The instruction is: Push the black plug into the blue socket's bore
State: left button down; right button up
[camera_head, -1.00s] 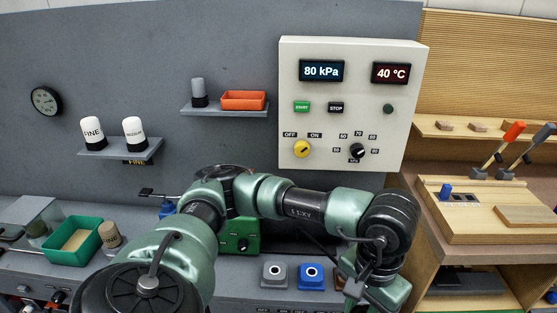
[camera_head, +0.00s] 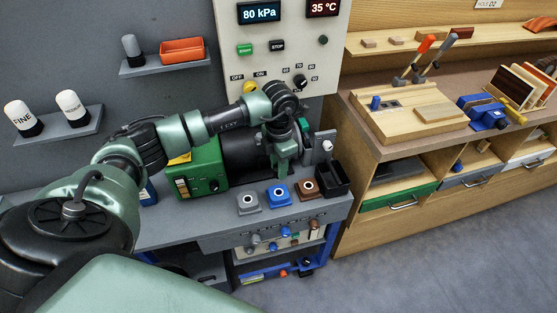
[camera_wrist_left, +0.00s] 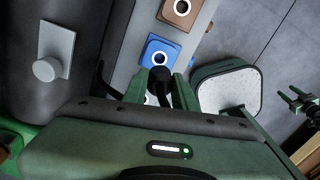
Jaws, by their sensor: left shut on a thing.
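The blue socket (camera_head: 278,195) stands on the grey bench front, between a grey socket (camera_head: 248,200) and a brown one (camera_head: 306,189). Its white-ringed dark bore faces up and shows clear in the left wrist view (camera_wrist_left: 160,58). My left gripper (camera_head: 283,170) points down just behind the blue socket. In the left wrist view its green fingers are shut on the black plug (camera_wrist_left: 160,80), which is apart from the blue bore in that picture; its height above the socket cannot be told. A small green gripper, likely my right one (camera_wrist_left: 298,101), shows at the right edge.
A black open box (camera_head: 332,179) stands right of the brown socket. A green machine (camera_head: 198,172) with a dark cylinder is left behind the sockets. The control panel (camera_head: 290,50) rises behind. The wooden workbench (camera_head: 420,120) is at right. Open floor lies in front.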

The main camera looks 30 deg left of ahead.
pick_arm(q)
jog(key=shift+w, duration=0.1)
jog(key=shift+f, duration=0.1)
pick_arm(e)
jog(key=shift+s+a+f, duration=0.1)
jog(key=shift+s+a, duration=0.2)
jog(key=shift+a, duration=0.3)
pick_arm(q)
jog(key=shift+f+b, duration=2.45)
jog(key=shift+f, duration=0.45)
pick_arm(e)
jog(key=shift+w+d+f, duration=0.1)
jog(key=shift+d+f, duration=0.1)
jog(key=shift+f, duration=1)
jog(key=shift+d+f, duration=0.2)
jog(key=shift+f, duration=0.95)
jog(key=shift+a+f, duration=0.2)
jog(key=shift+f, duration=0.05)
pick_arm(q)
jog(key=shift+f+b, duration=1.4)
jog(key=shift+b, duration=0.05)
pick_arm(e)
jog(key=shift+d+f, duration=0.15)
jog(key=shift+f, duration=1.05)
pick_arm(q)
jog(key=c, duration=1)
grip_release()
jog(key=shift+c, duration=0.2)
jog(key=shift+r, duration=0.1)
